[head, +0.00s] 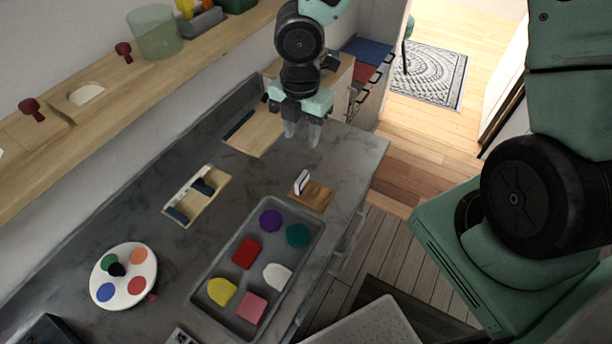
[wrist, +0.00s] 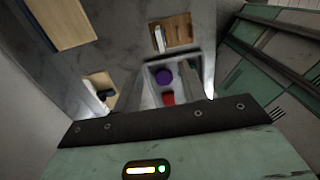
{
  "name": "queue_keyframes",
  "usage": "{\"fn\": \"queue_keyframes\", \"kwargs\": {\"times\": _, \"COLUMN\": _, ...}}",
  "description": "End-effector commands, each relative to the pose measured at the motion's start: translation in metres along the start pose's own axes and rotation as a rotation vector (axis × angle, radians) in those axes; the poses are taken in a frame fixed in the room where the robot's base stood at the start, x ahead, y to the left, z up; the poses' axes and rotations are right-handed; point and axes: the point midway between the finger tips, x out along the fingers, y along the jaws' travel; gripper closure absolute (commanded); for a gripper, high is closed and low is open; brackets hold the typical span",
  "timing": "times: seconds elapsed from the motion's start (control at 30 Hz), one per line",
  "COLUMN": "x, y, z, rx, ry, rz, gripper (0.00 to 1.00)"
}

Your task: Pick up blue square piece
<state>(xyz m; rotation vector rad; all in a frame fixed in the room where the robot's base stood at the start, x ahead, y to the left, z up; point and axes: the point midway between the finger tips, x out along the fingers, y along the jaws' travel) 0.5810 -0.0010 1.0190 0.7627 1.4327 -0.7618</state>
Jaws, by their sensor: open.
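I see no piece that is clearly a blue square in either view. A grey tray (head: 226,267) on the counter holds a purple round piece (head: 270,220), a teal piece (head: 298,235), a red square (head: 246,253), a white piece (head: 277,277), a yellow piece (head: 222,291) and a pink square (head: 252,307). My gripper (head: 301,135) is open and empty, pointing down above the counter's far end, beyond the tray.
A small wooden stand (head: 318,197) with an upright white-and-blue item is between gripper and tray. A wooden box (head: 215,201) with dark-blue items, a wooden board (head: 262,134) and a round white palette (head: 125,290) with coloured spots, one blue, are on the counter. A shelf (head: 100,85) runs along the wall.

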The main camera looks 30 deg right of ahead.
Motion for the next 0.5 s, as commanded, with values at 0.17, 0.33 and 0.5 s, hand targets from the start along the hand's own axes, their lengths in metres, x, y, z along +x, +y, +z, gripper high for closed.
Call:
{"fn": "queue_keyframes", "kwargs": {"times": 0.17, "x": 0.042, "y": -0.001, "z": -0.001, "rx": -0.001, "ry": 0.002, "rz": -0.004, "gripper": 0.58}}
{"fn": "queue_keyframes", "kwargs": {"times": 0.33, "x": 0.074, "y": -0.001, "z": -0.001, "rx": 0.0, "ry": 0.002, "rz": -0.003, "gripper": 0.58}}
{"fn": "queue_keyframes", "kwargs": {"times": 0.5, "x": 0.092, "y": 0.0, "z": -0.001, "rx": 0.002, "ry": 0.0, "rz": -0.001, "gripper": 0.58}}
